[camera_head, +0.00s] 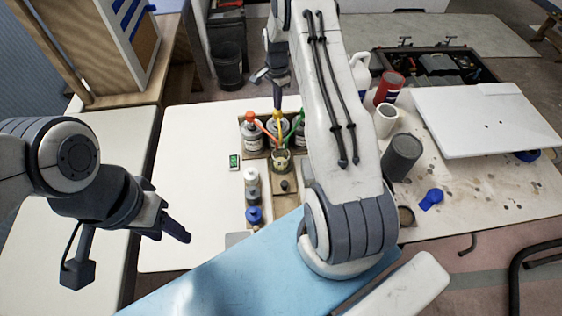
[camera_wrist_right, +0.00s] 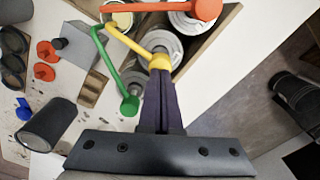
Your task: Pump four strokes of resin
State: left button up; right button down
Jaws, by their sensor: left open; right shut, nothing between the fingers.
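Several pump bottles stand in a wooden holder (camera_head: 264,152). They carry a red pump head (camera_head: 250,117), a yellow pump head (camera_head: 277,115) and a green pump head (camera_head: 298,118). The spouts reach toward a small cup (camera_head: 281,160) in front; its rim also shows in the right wrist view (camera_wrist_right: 122,18). My right gripper (camera_wrist_right: 161,75) is shut and empty, its fingertips at the yellow pump head (camera_wrist_right: 160,61); I cannot tell whether they touch. My left gripper (camera_head: 180,229) is open and empty, left of the bottles. No label tells which bottle is resin.
A small green-screened device (camera_head: 234,161) lies left of the holder. Small bottles (camera_head: 251,185) stand near it. Right of my right arm are a dark grey cylinder (camera_head: 402,157), a red can (camera_head: 389,87), a white cup (camera_head: 385,121) and a white panel (camera_head: 490,120). The table's left part is clear.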

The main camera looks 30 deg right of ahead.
jog(key=shift+f+b, duration=1.2)
jog(key=shift+f, duration=0.7)
jog(key=shift+r, duration=0.1)
jog(key=shift+r+p, duration=1.4)
jog(key=shift+r, duration=0.6)
jog(key=shift+r+p, duration=1)
jog(key=shift+r, duration=0.5)
